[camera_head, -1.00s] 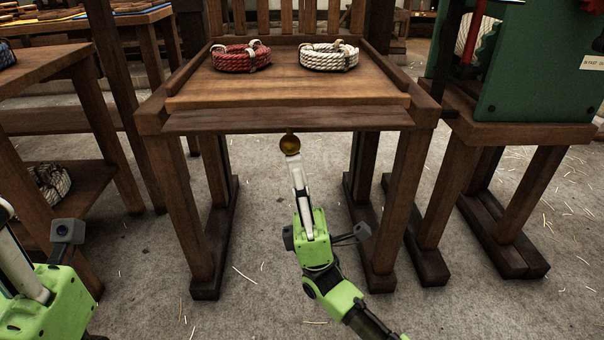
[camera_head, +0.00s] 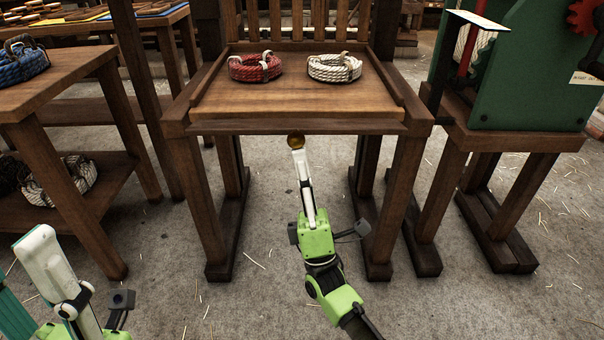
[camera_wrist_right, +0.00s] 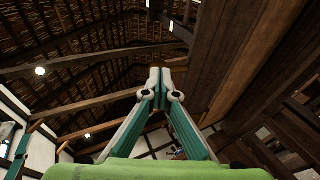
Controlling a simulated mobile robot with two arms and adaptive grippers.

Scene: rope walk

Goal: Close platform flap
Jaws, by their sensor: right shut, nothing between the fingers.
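The wooden platform (camera_head: 300,98) stands in the middle of the head view. Its flap (camera_head: 230,128) is the narrow board along the front edge and shows as a thin strip there. A round brass knob (camera_head: 296,139) sits just below the flap's middle. My right gripper (camera_head: 298,152) points up at the knob from below. Its tips are at or very near the knob; I cannot tell if they touch. In the right wrist view its fingers (camera_wrist_right: 160,76) meet with nothing between them. My left gripper (camera_head: 42,245) is at the lower left, away from the platform; its jaw state is unclear.
A red rope coil (camera_head: 255,68) and a white rope coil (camera_head: 334,68) lie on the platform. A green machine (camera_head: 530,85) stands on a bench at right. A wooden table (camera_head: 60,85) with a blue coil (camera_head: 22,62) is at left. The floor in front is clear.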

